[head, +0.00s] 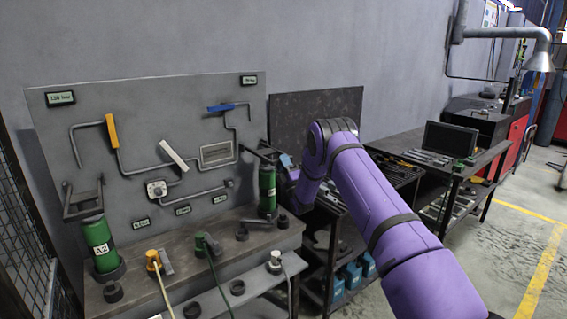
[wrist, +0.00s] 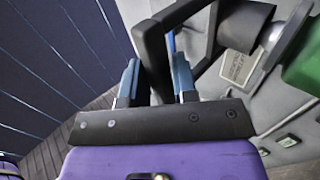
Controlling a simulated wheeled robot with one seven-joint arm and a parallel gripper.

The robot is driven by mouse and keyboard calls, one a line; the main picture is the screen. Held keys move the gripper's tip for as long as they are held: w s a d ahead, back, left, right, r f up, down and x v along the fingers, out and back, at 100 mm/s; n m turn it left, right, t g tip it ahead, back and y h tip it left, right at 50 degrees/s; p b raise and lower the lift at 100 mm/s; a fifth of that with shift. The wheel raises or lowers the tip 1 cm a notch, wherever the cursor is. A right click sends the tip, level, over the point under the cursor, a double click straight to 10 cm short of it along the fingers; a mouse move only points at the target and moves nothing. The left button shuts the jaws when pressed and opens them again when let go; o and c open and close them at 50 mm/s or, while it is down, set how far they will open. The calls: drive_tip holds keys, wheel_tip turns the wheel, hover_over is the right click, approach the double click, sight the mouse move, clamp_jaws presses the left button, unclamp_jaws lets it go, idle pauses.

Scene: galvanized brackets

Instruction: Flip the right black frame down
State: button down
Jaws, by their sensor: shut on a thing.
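The right black frame (head: 262,152) is a thin dark bracket on the grey panel, just above the right green cylinder (head: 267,190). In the wrist view a black bar of the frame (wrist: 152,55) passes between the two blue fingers of my gripper (wrist: 157,80), which is shut on it. In the head view my gripper (head: 284,161) is at the frame's right end, partly hidden by my purple arm. The green cylinder also shows at the right edge of the wrist view (wrist: 304,65).
A left black frame (head: 82,203) is above another green cylinder (head: 101,245). The grey panel (head: 85,105) carries pipes, a yellow handle (head: 112,131) and a blue handle (head: 221,107). The workbench (head: 200,262) below holds black rings and corded plugs. Another tool bench (head: 440,160) stands at right.

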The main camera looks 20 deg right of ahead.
drive_tip(key=shift+a+f, duration=0.25)
drive_tip(key=shift+f, duration=0.15)
drive_tip(key=c, duration=1.3)
unclamp_jaws()
drive_tip(key=shift+f, duration=0.1)
drive_tip(key=shift+o, duration=1.3)
drive_tip(key=shift+w+f, duration=0.15)
drive_tip(key=shift+w, duration=0.1)
drive_tip(key=shift+s+d+r, duration=0.1)
drive_tip(key=shift+d+r, duration=0.1)
drive_tip(key=shift+r, duration=0.05)
drive_tip(key=v, duration=1)
drive_tip(key=shift+s+f, duration=0.2)
drive_tip(key=shift+s, duration=0.1)
